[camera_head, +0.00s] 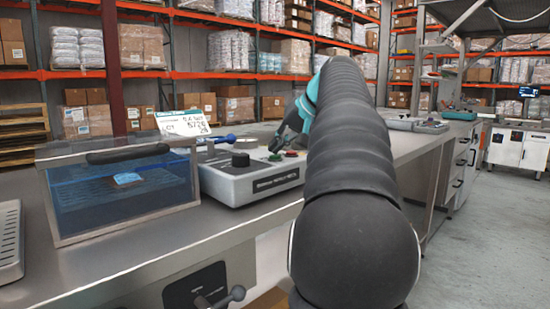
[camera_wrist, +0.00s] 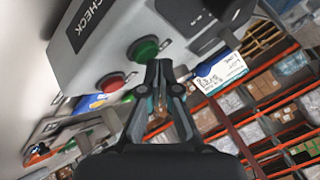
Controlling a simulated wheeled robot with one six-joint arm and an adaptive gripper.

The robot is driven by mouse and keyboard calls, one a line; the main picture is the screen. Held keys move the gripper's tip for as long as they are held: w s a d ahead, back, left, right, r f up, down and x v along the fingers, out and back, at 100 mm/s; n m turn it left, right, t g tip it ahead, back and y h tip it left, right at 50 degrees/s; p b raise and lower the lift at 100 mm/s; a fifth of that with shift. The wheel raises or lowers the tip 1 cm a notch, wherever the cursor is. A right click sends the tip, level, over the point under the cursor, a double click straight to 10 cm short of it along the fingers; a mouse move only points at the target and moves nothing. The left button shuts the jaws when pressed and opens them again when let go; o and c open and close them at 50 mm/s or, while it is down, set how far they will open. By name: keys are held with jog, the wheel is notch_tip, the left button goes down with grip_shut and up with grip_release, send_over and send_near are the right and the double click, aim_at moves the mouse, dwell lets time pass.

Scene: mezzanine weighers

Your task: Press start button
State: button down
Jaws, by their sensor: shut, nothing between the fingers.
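A grey control box (camera_head: 250,182) with a dark label strip sits on the steel counter. In the wrist view the same box (camera_wrist: 95,50) shows part of the word "CHECK". A green button (camera_wrist: 143,50) and a red button (camera_wrist: 111,82) stand on it; the green one (camera_head: 275,158) and red one (camera_head: 291,154) also show in the head view. My gripper (camera_wrist: 159,66) is shut and empty, its fingertips close by the green button. I cannot tell whether they touch it. In the head view my arm hides the box's right surroundings and part of my gripper.
A clear blue-tinted bin (camera_head: 122,205) with a lid handle stands left of the box. A printed card (camera_head: 183,124) stands behind it, and a slotted tray (camera_head: 9,240) lies at far left. The steel counter (camera_head: 180,242) is bare in front. Shelving fills the background.

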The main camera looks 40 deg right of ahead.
aim_at(277, 156)
jog(key=shift+f, duration=0.4)
dwell(0.8)
jog(key=shift+r, duration=0.15)
jog(key=shift+r+p, duration=0.7)
notch_tip(277, 156, up, 3)
jog(key=p, duration=0.3)
jog(key=shift+r, duration=1)
dwell(0.3)
